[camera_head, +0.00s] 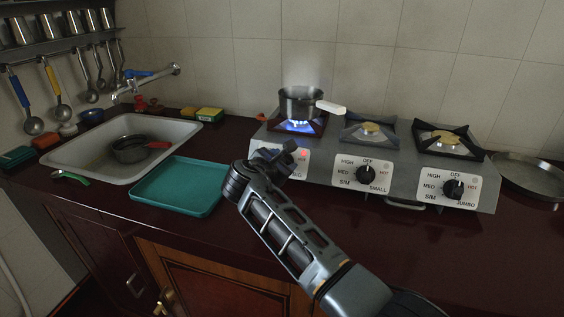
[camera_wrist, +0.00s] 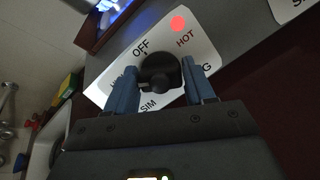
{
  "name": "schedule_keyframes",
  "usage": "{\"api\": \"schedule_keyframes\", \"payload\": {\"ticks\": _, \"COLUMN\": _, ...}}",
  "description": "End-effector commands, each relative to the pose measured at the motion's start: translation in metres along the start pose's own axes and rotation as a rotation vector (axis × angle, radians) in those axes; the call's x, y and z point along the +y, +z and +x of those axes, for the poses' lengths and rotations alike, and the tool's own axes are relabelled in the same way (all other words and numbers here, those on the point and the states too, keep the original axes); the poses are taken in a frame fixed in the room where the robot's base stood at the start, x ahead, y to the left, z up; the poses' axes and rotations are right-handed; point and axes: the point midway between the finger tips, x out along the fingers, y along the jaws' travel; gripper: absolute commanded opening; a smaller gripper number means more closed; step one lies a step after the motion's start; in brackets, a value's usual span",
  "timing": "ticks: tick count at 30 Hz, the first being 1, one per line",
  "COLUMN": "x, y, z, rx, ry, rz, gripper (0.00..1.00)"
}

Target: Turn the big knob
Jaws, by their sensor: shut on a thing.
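The big knob (camera_wrist: 160,73) is black and sits on the white dial plate of the left burner. In the wrist view OFF, HOT, SIM and the end of another word ending in G are legible around it. My gripper (camera_wrist: 162,82) is shut on the knob, with one blue finger on each side. In the head view my gripper (camera_head: 275,160) is at the left end of the stove front and hides this knob. A red light (camera_wrist: 178,24) glows beside HOT. A blue flame (camera_head: 298,126) burns under a small pot (camera_head: 299,102) with a white handle. The knob's exact pointer direction is unclear.
The grey stove (camera_head: 405,162) also carries a small knob (camera_head: 369,176) and a jumbo knob (camera_head: 453,190). A teal tray (camera_head: 178,187) lies left of my arm, beside the sink (camera_head: 75,151). A round pan (camera_head: 530,173) stands right of the stove.

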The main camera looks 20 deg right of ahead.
Motion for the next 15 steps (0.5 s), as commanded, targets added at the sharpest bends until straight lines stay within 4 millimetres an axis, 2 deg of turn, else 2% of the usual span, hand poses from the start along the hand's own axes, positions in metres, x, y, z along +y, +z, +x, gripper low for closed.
{"api": "schedule_keyframes", "payload": {"ticks": 1, "x": -0.0004, "y": -0.0002, "z": 0.0000, "rx": 0.000, "ry": -0.001, "rz": 0.000, "gripper": 0.36}}
{"api": "schedule_keyframes", "payload": {"ticks": 5, "x": -0.0005, "y": -0.0002, "z": 0.0000, "rx": 0.000, "ry": -0.001, "rz": 0.000, "gripper": 0.24}}
{"api": "schedule_keyframes", "payload": {"ticks": 15, "x": -0.0005, "y": -0.0010, "z": -0.0001, "rx": 0.000, "ry": -0.010, "rz": 0.049, "gripper": 0.23}}
